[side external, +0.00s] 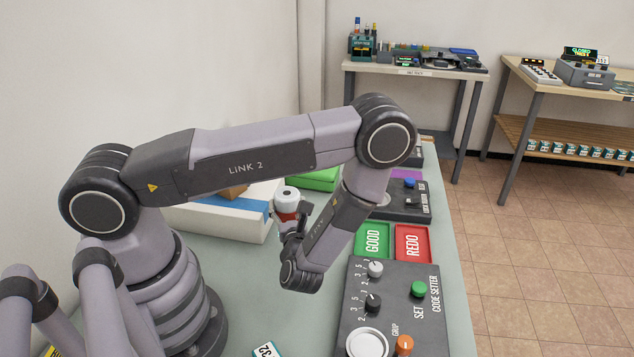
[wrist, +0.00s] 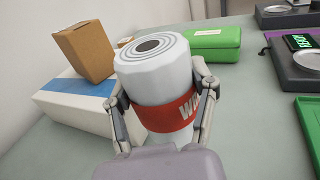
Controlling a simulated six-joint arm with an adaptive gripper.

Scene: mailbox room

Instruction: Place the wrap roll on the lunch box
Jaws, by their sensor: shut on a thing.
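The wrap roll (wrist: 158,88) is a white cylinder with a red band that has white letters on it. My gripper (wrist: 160,105) is shut on it, with one finger on each side of the band. The roll stands roughly upright in the grip, and in the side view the wrap roll (side external: 288,196) shows above the gripper (side external: 288,228). The green lunch box (wrist: 214,43) lies on the table behind and to the right of the roll in the wrist view. In the side view the lunch box (side external: 318,180) is partly hidden behind my arm.
A white box with a blue stripe (wrist: 75,103) stands left of the roll, with a brown carton (wrist: 85,48) on it. Green and red trays (side external: 412,243) and a dark control panel (side external: 390,320) line the table's right side. The grey-green tabletop (side external: 240,300) is clear near my base.

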